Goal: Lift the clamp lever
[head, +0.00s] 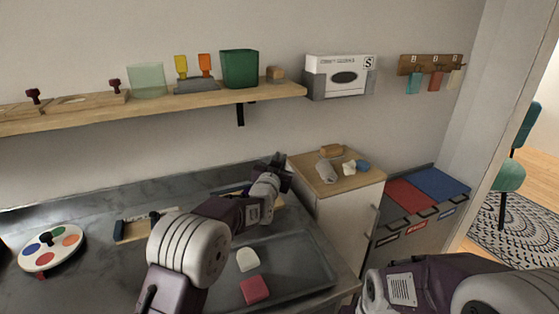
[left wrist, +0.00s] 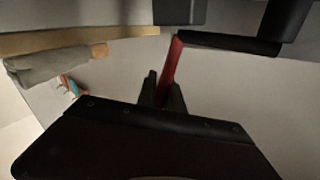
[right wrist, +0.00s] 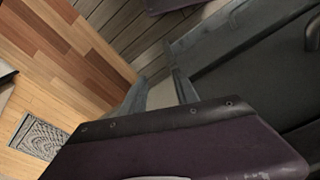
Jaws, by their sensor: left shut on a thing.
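In the left wrist view a red lever (left wrist: 173,70) runs up from between the fingers of my left gripper (left wrist: 163,95). The gripper is shut on it. A black bar (left wrist: 235,43) lies across near the lever's upper end; I cannot tell how they join. In the head view the left gripper (head: 277,172) is over the back right of the grey bench, and the lever cannot be made out there. My right gripper (left wrist: 163,95) is not in that view; in the right wrist view the right gripper (right wrist: 160,88) is open and empty, its fingers apart.
The grey bench (head: 105,195) holds a round color palette (head: 50,247), a wooden piece with dark ends (head: 145,226), a white block (head: 248,260) and a pink block (head: 254,290). A wooden-topped cabinet (head: 350,183) stands right of the bench. A shelf (head: 200,100) runs above.

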